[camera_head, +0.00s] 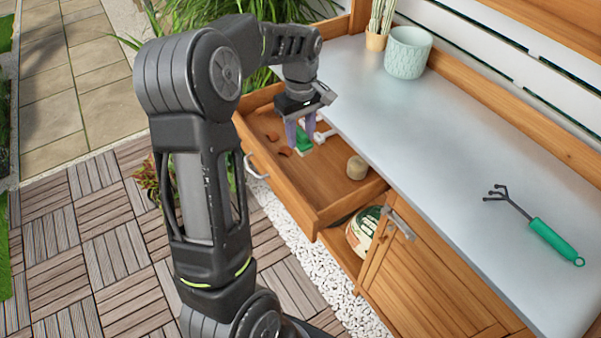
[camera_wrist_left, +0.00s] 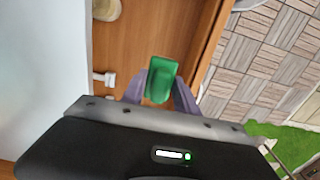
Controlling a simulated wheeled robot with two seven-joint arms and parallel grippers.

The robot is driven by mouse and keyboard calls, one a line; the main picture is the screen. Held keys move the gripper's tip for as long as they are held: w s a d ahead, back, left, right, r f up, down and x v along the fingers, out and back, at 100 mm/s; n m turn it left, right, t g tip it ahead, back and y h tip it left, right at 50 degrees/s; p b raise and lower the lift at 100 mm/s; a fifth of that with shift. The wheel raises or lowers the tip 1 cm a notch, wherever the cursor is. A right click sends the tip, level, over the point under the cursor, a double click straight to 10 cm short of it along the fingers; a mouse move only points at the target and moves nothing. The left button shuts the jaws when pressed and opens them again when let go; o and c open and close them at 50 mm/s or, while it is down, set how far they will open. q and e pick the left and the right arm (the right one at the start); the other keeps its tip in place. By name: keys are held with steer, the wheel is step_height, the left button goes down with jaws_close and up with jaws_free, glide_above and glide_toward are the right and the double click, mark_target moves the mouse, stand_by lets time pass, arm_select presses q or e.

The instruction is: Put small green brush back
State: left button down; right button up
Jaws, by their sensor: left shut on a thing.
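My left gripper (camera_head: 300,130) reaches down into the open wooden drawer (camera_head: 325,190). It is shut on the small green brush (camera_head: 304,143). In the left wrist view the brush (camera_wrist_left: 162,80) shows as a green block between the two purple-grey fingers, with the brown drawer floor beyond it. Whether the brush touches the drawer floor I cannot tell. My right gripper is in neither view.
The drawer also holds a twine roll (camera_head: 356,167), a white item (camera_head: 324,136) and small terracotta pieces (camera_head: 285,151). On the grey worktop (camera_head: 440,140) are a pale pot (camera_head: 407,52) and a green-handled hand rake (camera_head: 552,240). The worktop's middle is clear.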

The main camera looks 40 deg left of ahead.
arm_select(q)
steer(key=shift+f, duration=0.1)
steer(key=shift+f+p, duration=0.3)
steer(key=shift+f, duration=2.75)
steer(key=shift+f, duration=1.9)
steer(key=shift+f, duration=0.15)
steer(key=c, duration=0.9)
jaws_free()
steer(key=shift+c, duration=0.2)
